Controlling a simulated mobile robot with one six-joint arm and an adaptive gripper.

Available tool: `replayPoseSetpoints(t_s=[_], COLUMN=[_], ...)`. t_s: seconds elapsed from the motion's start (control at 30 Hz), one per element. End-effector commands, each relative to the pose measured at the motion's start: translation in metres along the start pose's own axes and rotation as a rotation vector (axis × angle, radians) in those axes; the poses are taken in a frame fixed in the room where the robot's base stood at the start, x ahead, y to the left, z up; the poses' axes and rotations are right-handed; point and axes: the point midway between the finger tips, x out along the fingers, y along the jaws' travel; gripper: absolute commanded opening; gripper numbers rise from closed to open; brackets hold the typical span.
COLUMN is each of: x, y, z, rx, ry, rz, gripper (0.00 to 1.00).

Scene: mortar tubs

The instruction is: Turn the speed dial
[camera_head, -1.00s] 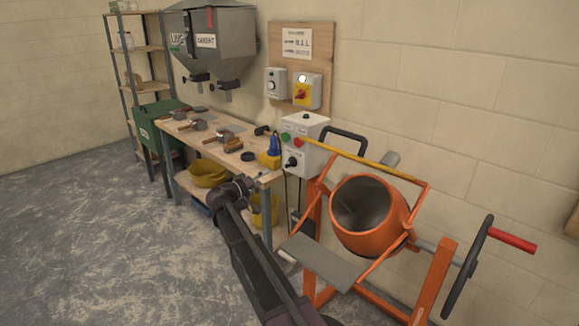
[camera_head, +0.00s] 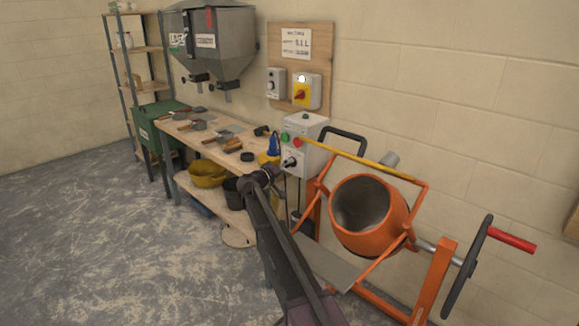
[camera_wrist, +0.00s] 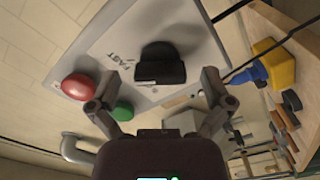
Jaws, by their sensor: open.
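The speed dial (camera_head: 291,162) is a black knob low on the front of a pale grey control box (camera_head: 312,158) beside the mixer. In the wrist view the dial (camera_wrist: 160,66) is large and near the middle, on the box face (camera_wrist: 195,35) by the printed word "FAST". My gripper (camera_wrist: 162,80) is open, with one finger on each side of the dial in the picture. I cannot tell whether the fingers touch it. In the head view my gripper (camera_head: 268,176) is just left of and below the dial.
A red button (camera_wrist: 80,86) and a green button (camera_wrist: 122,111) sit on the same box, close to the left finger. The orange mixer (camera_head: 370,215) stands right of the box.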

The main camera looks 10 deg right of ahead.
Motion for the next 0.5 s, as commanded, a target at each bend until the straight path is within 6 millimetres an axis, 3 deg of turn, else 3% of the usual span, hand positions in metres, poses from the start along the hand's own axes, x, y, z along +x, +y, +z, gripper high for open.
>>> replayPoseSetpoints(t_s=[0.2, 0.5], x=[0.0130, 0.0139], y=[-0.0002, -0.0002], z=[-0.0003, -0.0003], rx=[0.000, 0.000], ry=[0.001, 0.001], rz=[-0.001, -0.001], gripper=[1.00, 1.00])
